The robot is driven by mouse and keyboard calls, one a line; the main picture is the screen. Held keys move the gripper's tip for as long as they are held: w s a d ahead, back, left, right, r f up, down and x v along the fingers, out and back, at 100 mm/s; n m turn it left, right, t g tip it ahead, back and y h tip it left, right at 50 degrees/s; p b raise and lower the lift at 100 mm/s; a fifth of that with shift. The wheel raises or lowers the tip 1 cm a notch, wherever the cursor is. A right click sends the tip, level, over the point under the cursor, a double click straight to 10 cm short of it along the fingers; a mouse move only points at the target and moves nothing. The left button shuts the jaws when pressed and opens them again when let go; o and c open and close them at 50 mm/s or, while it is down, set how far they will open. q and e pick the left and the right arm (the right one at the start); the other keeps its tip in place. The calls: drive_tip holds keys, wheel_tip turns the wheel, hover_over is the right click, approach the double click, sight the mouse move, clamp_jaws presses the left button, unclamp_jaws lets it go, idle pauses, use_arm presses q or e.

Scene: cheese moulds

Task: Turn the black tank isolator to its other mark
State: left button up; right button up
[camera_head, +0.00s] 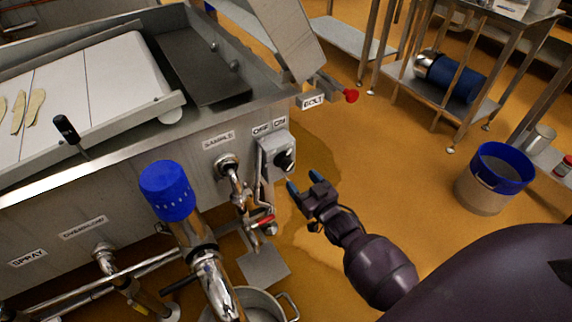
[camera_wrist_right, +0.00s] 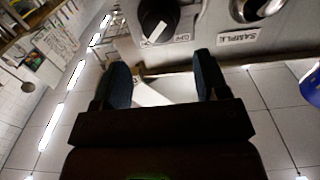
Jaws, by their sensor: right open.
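The black tank isolator (camera_head: 285,160) is a round knob on a grey box on the tank's side, under OFF and ON labels (camera_head: 269,127). In the right wrist view the isolator (camera_wrist_right: 158,16) sits at the top, with a pale pointer stripe on its face; which mark it points to I cannot tell. My right gripper (camera_head: 306,186) is open and empty, just below and to the right of the isolator, apart from it. Its two dark blue fingers (camera_wrist_right: 163,76) show spread in the wrist view, with the isolator beyond their tips. My left gripper is not in view.
The sample valve (camera_head: 228,165) sticks out left of the isolator, with a red-handled tap (camera_head: 262,222) below. A blue-capped pipe (camera_head: 168,192) stands further left. A red-tipped bolt (camera_head: 350,95) juts out at the tank corner. Floor at right is open up to a blue-rimmed bucket (camera_head: 495,180).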

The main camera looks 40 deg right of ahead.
sight(289, 166)
drive_tip(key=w, duration=0.2)
drive_tip(key=w+b, duration=0.1)
drive_tip(key=w, duration=0.4)
drive_tip(key=shift+w+d+f, duration=0.1)
drive_tip(key=shift+d+f, duration=0.1)
drive_tip(key=shift+d, duration=0.05)
drive_tip(key=shift+w+r+b, duration=0.1)
drive_tip(key=shift+w+b, duration=0.25)
drive_tip(key=shift+w, duration=0.1)
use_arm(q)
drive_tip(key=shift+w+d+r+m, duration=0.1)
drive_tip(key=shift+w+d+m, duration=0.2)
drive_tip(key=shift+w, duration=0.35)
use_arm(e)
drive_tip(key=shift+c, duration=0.7)
drive_tip(key=c, duration=0.7)
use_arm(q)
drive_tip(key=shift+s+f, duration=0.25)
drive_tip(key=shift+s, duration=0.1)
use_arm(e)
drive_tip(key=shift+c, duration=0.2)
